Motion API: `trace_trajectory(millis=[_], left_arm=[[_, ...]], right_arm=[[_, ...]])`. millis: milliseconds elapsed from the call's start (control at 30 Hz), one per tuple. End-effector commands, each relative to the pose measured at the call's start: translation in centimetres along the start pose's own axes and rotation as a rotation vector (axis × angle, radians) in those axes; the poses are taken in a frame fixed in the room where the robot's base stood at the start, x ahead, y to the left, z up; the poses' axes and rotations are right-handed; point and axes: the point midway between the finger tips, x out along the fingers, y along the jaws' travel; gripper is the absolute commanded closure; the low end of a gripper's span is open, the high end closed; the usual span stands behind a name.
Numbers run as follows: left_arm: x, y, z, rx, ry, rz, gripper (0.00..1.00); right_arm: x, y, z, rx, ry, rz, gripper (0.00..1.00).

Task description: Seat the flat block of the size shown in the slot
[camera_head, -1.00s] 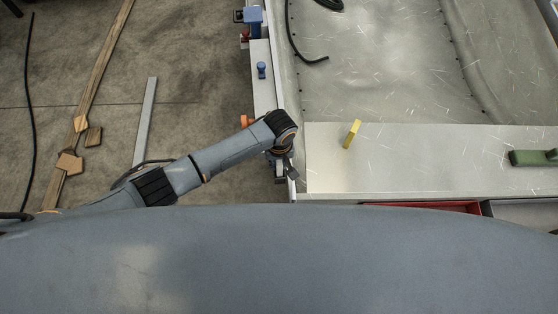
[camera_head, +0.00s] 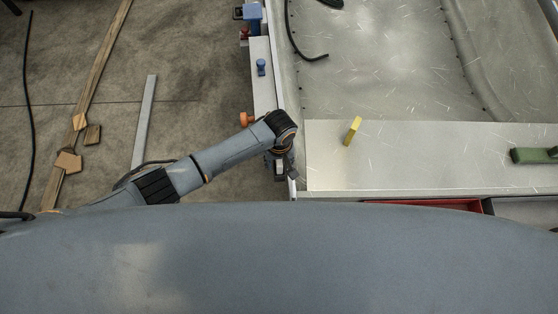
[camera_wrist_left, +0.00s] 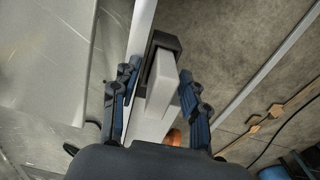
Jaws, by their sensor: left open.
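My left gripper (camera_head: 281,171) hangs over the narrow pale ledge (camera_head: 262,88) at the left edge of the large metal surface. In the left wrist view my left gripper (camera_wrist_left: 158,92) is open, with one dark blue finger on each side of a light grey block (camera_wrist_left: 162,84). A dark bracket-like piece (camera_wrist_left: 163,42) wraps around the block's far end. I cannot tell whether the fingers touch the block. A yellow flat piece (camera_head: 352,130) lies on the bare metal panel (camera_head: 410,160). I cannot make out a slot for certain. My right gripper is not in view.
An orange knob (camera_head: 246,119), a blue peg (camera_head: 261,67) and a blue clamp (camera_head: 250,14) sit along the ledge. A green object (camera_head: 533,156) lies at the panel's right. A red tray (camera_head: 440,204) shows below it. Wood strips and pieces (camera_head: 68,161) lie on the floor.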

Motion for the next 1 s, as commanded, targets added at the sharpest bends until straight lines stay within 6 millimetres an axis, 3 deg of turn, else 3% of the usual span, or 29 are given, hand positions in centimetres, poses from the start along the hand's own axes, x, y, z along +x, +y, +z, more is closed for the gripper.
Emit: trace_trajectory(millis=[233, 700, 1000], left_arm=[[-1.5, 0.0, 0.0, 0.0, 0.001, 0.001, 0.55], [-10.6, 0.0, 0.0, 0.0, 0.001, 0.001, 0.55], [-12.1, 0.0, 0.0, 0.0, 0.0, 0.0, 0.55]], right_arm=[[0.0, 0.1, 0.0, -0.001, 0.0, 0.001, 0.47], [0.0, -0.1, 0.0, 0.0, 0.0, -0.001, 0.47], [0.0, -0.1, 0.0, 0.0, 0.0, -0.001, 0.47]])
